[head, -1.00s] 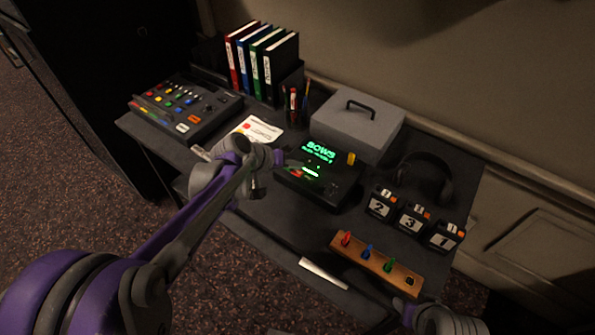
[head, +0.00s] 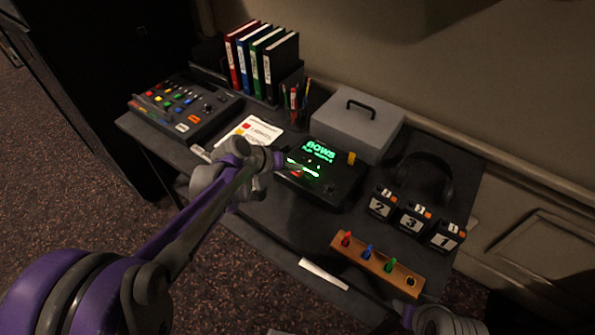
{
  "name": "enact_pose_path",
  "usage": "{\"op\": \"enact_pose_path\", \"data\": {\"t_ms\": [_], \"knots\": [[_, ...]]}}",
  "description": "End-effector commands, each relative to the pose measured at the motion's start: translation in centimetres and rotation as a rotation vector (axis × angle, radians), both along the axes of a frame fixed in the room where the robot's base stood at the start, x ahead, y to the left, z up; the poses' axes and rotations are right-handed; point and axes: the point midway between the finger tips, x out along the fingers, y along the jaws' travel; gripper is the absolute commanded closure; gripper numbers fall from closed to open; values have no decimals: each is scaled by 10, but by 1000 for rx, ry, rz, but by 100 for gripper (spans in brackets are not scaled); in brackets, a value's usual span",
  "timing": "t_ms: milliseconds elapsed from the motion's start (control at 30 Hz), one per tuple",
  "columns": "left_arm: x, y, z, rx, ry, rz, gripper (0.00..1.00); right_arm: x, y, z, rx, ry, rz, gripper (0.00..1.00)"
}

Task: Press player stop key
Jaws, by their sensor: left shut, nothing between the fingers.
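The player (head: 345,188) is a dark box with a green lit display reading "BOWS" (head: 320,149), in the middle of the desk. A small red key (head: 296,174) and a green light (head: 328,188) show on its front part. My left gripper (head: 300,167) is shut and empty, with its tips over the player's left front, close to the red key. I cannot tell whether the tips touch a key. The fingers and wrist hide part of the key row, and the key labels are too small to read. My right gripper is not in view; only part of my right arm shows at bottom right.
A mixing console (head: 187,108) stands at left, with a paper card (head: 255,134) beside it. Binders (head: 262,62) and a pen holder stand behind. A grey cash box (head: 355,126), headphones (head: 428,180), number blocks (head: 413,220) and a peg board (head: 375,266) lie right of centre.

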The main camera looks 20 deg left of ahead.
Motion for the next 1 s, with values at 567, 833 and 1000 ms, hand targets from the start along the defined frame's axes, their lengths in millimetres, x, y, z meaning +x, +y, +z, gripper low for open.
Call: {"op": "enact_pose_path", "data": {"t_ms": [567, 833, 1000], "knots": [[0, 0, -6, 0, 0, 0, 100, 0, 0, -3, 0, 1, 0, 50], [0, 0, -3, 0, 0, 0, 100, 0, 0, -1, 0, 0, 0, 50], [0, 0, 6, 0, 0, 0, 100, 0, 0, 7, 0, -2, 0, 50]]}}
